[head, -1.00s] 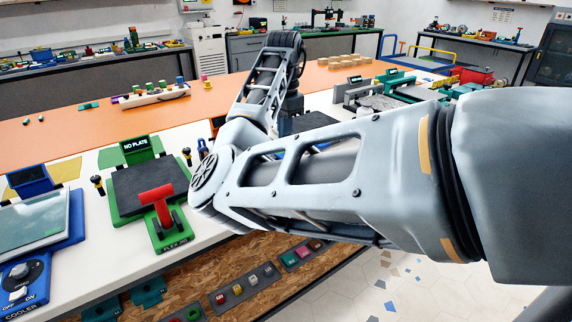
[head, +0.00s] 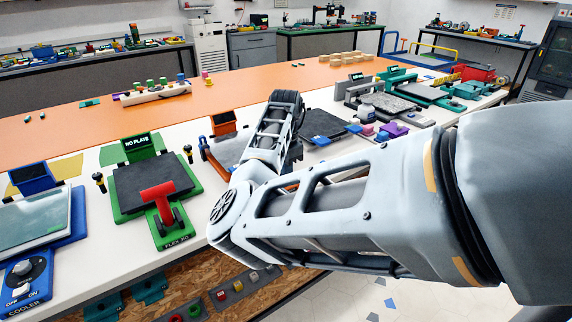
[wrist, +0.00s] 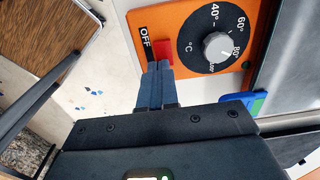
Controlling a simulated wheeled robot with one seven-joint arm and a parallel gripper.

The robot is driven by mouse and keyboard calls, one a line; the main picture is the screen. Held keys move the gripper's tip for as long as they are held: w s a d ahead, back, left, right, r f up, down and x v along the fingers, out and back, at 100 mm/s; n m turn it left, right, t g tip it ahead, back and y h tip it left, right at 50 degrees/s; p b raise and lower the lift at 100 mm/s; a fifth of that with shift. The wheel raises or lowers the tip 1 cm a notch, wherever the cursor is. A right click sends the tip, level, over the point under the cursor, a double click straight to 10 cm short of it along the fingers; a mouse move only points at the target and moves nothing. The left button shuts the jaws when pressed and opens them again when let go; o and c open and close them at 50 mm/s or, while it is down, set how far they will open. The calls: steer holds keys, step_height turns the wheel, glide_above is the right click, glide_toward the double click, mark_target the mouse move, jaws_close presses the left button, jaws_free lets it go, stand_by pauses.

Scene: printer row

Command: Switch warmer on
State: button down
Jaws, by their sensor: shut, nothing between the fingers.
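An orange panel (wrist: 185,15) fills the upper middle of the wrist view. It carries a black temperature dial with a grey knob (wrist: 217,46) and a red switch (wrist: 163,50) beside the word OFF. My gripper (wrist: 157,66) is shut and empty, with its fingertips right at the lower edge of the red switch. They overlap it in the picture; I cannot tell whether they touch it. The fingers hide part of the switch, so its position is unclear. In the head view an orange-framed unit (head: 223,123) stands behind my arm, which hides my gripper and the panel there.
A green station (head: 124,207) with a red handle (head: 157,194) and a blue cooler (head: 40,282) stand left on the white bench. A dark plate (head: 325,123) and purple blocks (head: 393,130) lie right of my arm. A blue-green part (wrist: 245,100) is close to my gripper's right.

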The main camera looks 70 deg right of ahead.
stand_by(0.3)
steer(key=shift+s+f, duration=0.15)
steer(key=shift+f, duration=0.05)
steer(key=shift+w+a+r+p, duration=0.3)
steer(key=shift+w+a+p, duration=0.2)
steer(key=shift+a+p, duration=0.15)
steer(key=shift+r+p, duration=0.4)
step_height(320, 180, up, 13)
steer(key=p, duration=0.1)
steer(key=shift+p, duration=0.35)
steer(key=shift+d, duration=0.1)
